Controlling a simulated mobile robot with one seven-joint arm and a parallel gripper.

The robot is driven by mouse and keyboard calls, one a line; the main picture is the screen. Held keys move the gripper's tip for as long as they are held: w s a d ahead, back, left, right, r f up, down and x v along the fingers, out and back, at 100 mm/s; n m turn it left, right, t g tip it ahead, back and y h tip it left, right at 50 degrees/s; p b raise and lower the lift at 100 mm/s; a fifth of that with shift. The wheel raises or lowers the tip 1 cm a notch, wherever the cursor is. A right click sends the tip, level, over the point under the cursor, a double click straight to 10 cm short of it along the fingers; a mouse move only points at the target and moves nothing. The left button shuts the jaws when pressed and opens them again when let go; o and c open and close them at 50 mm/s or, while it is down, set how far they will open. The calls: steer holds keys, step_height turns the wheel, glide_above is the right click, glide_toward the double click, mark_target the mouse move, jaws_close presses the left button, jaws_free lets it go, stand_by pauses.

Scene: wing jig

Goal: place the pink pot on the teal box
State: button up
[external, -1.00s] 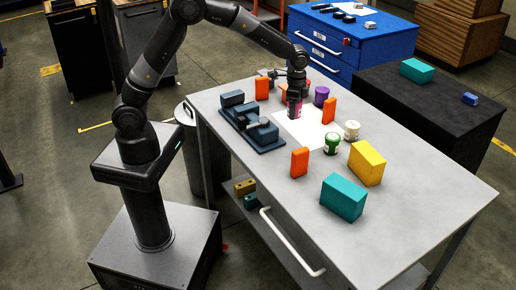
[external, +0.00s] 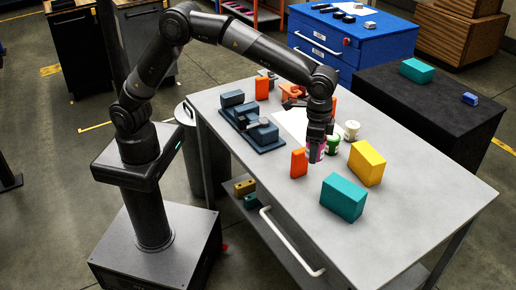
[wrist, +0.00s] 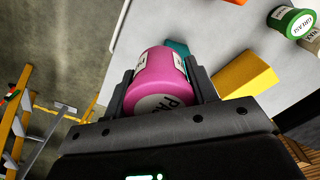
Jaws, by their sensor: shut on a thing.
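The pink pot (wrist: 162,72) with a white label is between the fingers of my gripper (wrist: 160,88), which is shut on it. In the external view, my gripper (external: 317,142) hangs over the middle of the table, with the pink pot (external: 315,155) mostly covered by the fingers. The teal box (external: 343,197) stands on the table nearer the front, to the right of and below the pot in the picture. Its top looks clear. A piece of it shows behind the pot in the wrist view (wrist: 178,47).
An orange block (external: 299,163) stands just left of my gripper and a green pot (external: 333,144) just right. A white pot (external: 352,130) and yellow box (external: 367,163) stand further right. Another teal box (external: 417,70) lies on the black cabinet. The table's front right is clear.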

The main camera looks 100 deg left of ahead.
steer(key=d+r, duration=0.2)
steer(key=d, duration=0.7)
glide_above(331, 184)
step_height(331, 184, down, 7)
steer(key=shift+w+r, duration=0.1)
steer(key=shift+f, duration=2)
steer(key=shift+f, duration=0.15)
steer(key=o, duration=1)
steer(key=shift+o, duration=0.2)
